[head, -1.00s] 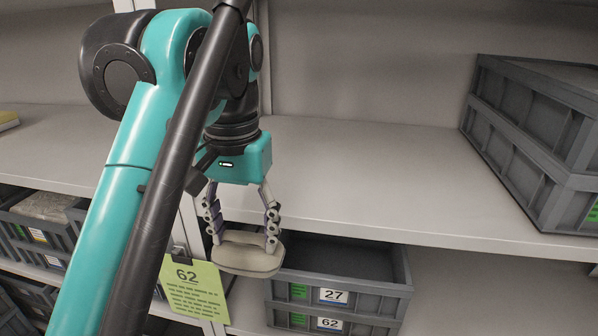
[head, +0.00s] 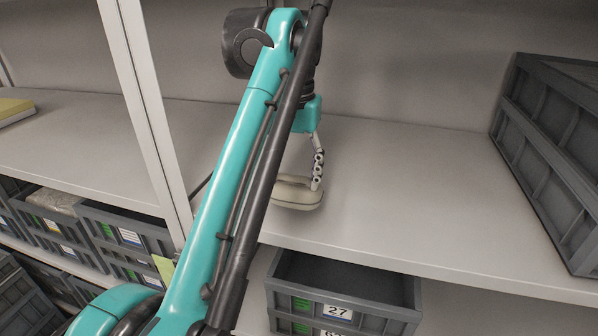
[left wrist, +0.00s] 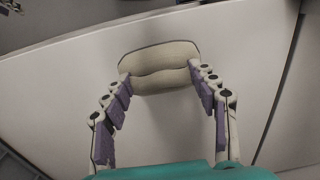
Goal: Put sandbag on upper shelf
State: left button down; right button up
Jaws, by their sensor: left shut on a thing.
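The sandbag (head: 298,193) is a small beige cushion at the upper shelf (head: 400,225), near its front edge and beside the upright. In the left wrist view the sandbag (left wrist: 160,65) shows between the two purple-padded fingers. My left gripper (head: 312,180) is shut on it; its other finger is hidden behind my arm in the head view. The left wrist view also shows my gripper (left wrist: 163,85) with the pale shelf surface behind the bag. I cannot tell whether the bag touches the shelf. My right gripper is not in view.
A grey crate stack (head: 555,150) stands at the right on the upper shelf. Below is an open grey crate (head: 345,300) labelled 27. A white upright (head: 145,110) stands at the left. The shelf middle is bare.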

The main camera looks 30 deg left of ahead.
aim_at(298, 181)
pick_arm(q)
jog(key=w, duration=0.2)
jog(key=shift+w+a+r+p, duration=0.1)
jog(key=shift+w+a+p, duration=0.2)
jog(key=shift+w+a, duration=0.05)
jog(key=shift+f, duration=1.8)
jog(key=shift+c, duration=2.4)
grip_release()
jog(key=shift+f, duration=0.1)
jog(key=shift+d+r, duration=0.1)
jog(key=shift+r, duration=3.8)
